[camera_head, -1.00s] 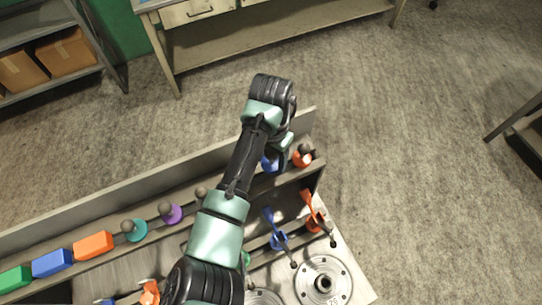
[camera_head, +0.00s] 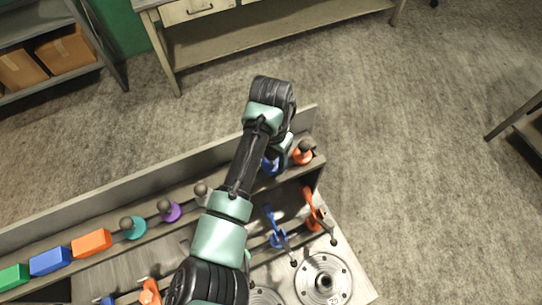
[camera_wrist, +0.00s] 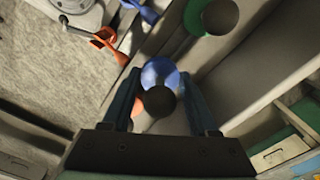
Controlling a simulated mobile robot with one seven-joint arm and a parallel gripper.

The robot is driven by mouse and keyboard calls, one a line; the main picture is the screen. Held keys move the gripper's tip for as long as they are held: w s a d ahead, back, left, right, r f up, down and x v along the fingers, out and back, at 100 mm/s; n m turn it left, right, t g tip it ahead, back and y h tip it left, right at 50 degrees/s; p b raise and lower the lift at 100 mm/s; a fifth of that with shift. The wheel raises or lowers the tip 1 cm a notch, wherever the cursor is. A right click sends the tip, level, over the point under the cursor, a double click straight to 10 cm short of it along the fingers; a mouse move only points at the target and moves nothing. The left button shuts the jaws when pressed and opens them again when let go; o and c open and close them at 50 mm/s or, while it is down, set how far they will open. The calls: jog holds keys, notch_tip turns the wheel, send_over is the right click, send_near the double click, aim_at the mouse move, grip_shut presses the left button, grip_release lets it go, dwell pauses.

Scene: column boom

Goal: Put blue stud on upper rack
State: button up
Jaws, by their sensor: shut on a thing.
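The blue stud (camera_wrist: 160,73), with a dark round knob, sits between the fingers of my gripper (camera_wrist: 159,80) in the wrist view. The gripper is shut on it. In the head view the blue stud (camera_head: 269,165) shows partly behind my wrist, at the right end of the upper rack (camera_head: 110,194), just left of an orange stud (camera_head: 302,156). I cannot tell whether its base touches the rack. In the wrist view the orange stud (camera_wrist: 151,119) is partly hidden behind the knob.
Teal (camera_head: 133,229), purple (camera_head: 169,210) and pale (camera_head: 203,194) studs stand along the rack, with orange (camera_head: 91,243), blue (camera_head: 50,262) and green (camera_head: 12,277) blocks further left. Blue (camera_head: 277,238) and orange (camera_head: 312,218) clamp-like pieces and a round metal plate (camera_head: 323,279) lie below.

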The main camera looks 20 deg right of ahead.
jog(key=shift+f+b, duration=1)
jog(key=shift+f, duration=0.6)
jog(key=o, duration=1.1)
jog(key=shift+r, duration=0.1)
jog(key=shift+r, duration=0.1)
notch_tip(320, 180, up, 3)
jog(key=p, duration=0.3)
jog(key=shift+f, duration=0.2)
jog(key=shift+r, duration=2.35)
jog(key=o, duration=0.5)
jog(key=shift+c, duration=0.2)
